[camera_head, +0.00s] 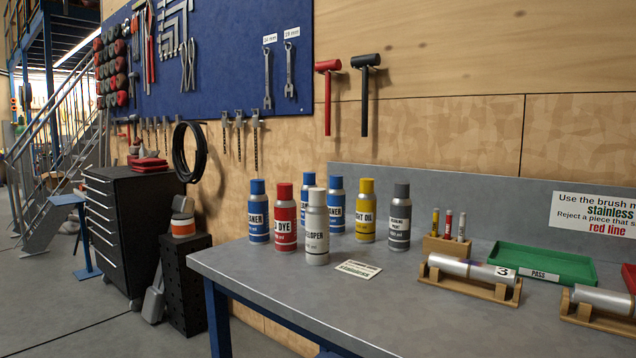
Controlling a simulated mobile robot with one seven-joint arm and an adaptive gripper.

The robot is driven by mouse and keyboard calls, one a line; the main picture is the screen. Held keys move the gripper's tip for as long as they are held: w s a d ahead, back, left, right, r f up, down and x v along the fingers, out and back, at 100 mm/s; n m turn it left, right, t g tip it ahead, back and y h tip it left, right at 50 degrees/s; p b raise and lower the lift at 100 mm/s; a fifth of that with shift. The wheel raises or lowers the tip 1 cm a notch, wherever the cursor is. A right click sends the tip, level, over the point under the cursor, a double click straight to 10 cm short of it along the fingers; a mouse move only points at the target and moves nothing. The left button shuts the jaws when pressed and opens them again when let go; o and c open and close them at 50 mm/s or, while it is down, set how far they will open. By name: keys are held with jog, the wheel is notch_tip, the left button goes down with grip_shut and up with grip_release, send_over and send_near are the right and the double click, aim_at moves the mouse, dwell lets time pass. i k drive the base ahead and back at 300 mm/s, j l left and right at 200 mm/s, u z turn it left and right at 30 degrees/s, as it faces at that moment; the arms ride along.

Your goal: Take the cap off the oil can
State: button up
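The oil can (365,222) is a yellow spray can with a white label reading "...GHT OIL". It stands upright near the back of the grey workbench (300,285). Its yellow cap (367,186) sits on top of it. A blue cleaner can (337,207) stands close to its left and a grey can (400,218) to its right, with small gaps between. My gripper is not in view.
A white developer can (317,232) and a red dye can (284,220) stand front left, with more blue cans. A card (358,269) lies in front. A pen block (447,247), cylinder holder (468,280) and green tray (543,262) are right. The front left bench is clear.

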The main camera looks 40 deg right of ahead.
aim_at(367, 185)
jog(key=i+z, duration=0.25)
jog(key=i, duration=0.15)
jog(key=i+j+z, duration=0.2)
jog(key=i, duration=0.2)
jog(key=i+j+z, duration=0.25)
jog(key=i, duration=0.15)
